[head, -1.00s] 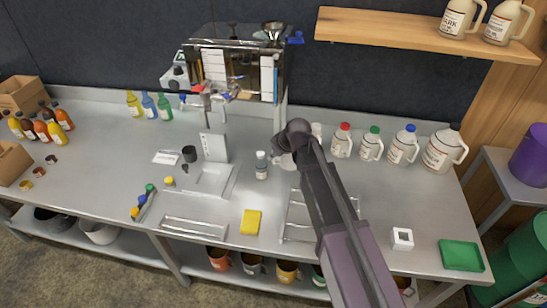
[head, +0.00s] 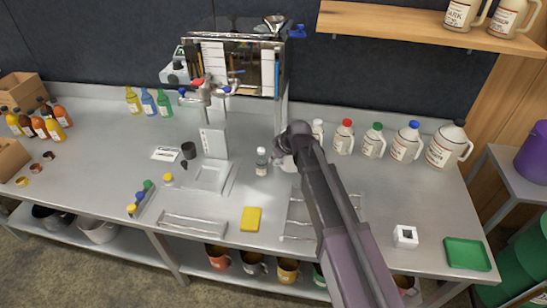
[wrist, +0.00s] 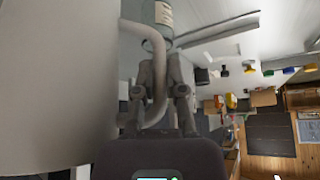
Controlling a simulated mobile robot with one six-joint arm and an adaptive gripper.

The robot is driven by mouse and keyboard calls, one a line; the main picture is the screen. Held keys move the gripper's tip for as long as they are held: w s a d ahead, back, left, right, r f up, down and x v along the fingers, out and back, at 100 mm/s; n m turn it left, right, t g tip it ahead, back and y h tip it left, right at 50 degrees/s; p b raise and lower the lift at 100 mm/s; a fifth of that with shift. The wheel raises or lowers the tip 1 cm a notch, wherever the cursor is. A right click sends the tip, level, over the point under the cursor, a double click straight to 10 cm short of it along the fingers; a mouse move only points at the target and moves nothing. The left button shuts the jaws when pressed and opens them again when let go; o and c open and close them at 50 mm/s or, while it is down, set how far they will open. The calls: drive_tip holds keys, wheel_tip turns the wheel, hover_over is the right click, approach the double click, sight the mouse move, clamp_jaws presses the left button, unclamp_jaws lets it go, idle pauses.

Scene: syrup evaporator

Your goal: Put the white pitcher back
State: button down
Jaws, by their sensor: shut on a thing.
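In the wrist view a large pale, smooth surface (wrist: 55,90), which looks like the white pitcher's body, fills the left side. A curved white handle (wrist: 158,85) runs from it between my fingers. My gripper (wrist: 160,85) is shut on this handle. Only a small whitish part of the pitcher (head: 288,164) shows there; my arm hides the rest. I cannot tell whether it touches the bench.
Jugs with white, red (head: 344,138), green, blue and dark caps line the bench's back right. The small bottle (head: 262,163) stands close left of my gripper. A wire rack (head: 298,222) and yellow sponge (head: 251,219) lie in front. A wooden shelf (head: 400,27) holds two jugs.

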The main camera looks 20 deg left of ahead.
sight(275, 164)
drive_tip(key=shift+f+b, duration=1.65)
drive_tip(key=shift+f, duration=0.35)
drive_tip(key=shift+f+b, duration=0.55)
drive_tip(key=c, duration=0.6)
unclamp_jaws()
drive_tip(key=shift+c, duration=0.2)
drive_tip(key=shift+r, duration=0.2)
